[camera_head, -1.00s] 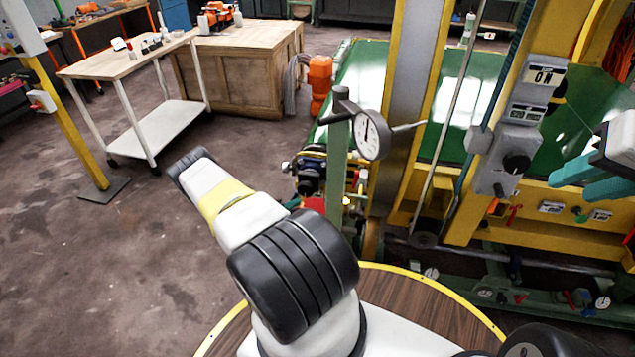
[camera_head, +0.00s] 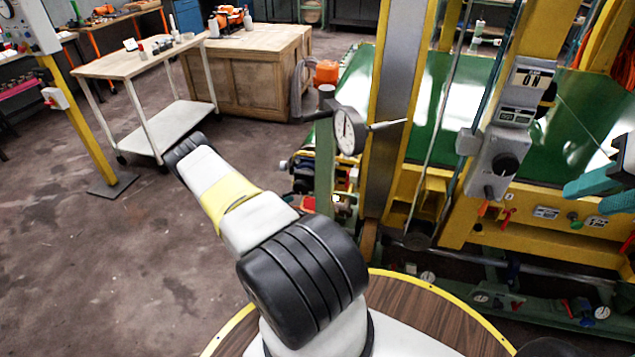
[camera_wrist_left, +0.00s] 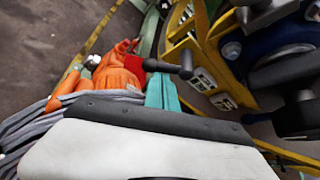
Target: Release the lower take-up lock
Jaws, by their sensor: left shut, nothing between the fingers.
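I cannot single out the lower take-up lock with certainty. In the left wrist view a lever with a red hub and dark ball knob (camera_wrist_left: 184,66) stands just beyond the teal fingertips of my left gripper (camera_wrist_left: 164,92). Those fingers are together and empty; I cannot tell whether they touch the lever. In the head view my left arm reaches to the upper left, and its gripper is hidden. Teal fingers of my right gripper (camera_head: 592,186) enter at the right edge, in front of the green bed; their opening is unclear.
A dial gauge (camera_head: 349,131) on a green post and a grey control box (camera_head: 497,165) stand by the yellow frame. Small levers and labels sit on the yellow beam (camera_head: 545,200). A white cart (camera_head: 168,128) and wooden cabinet (camera_head: 250,75) stand behind.

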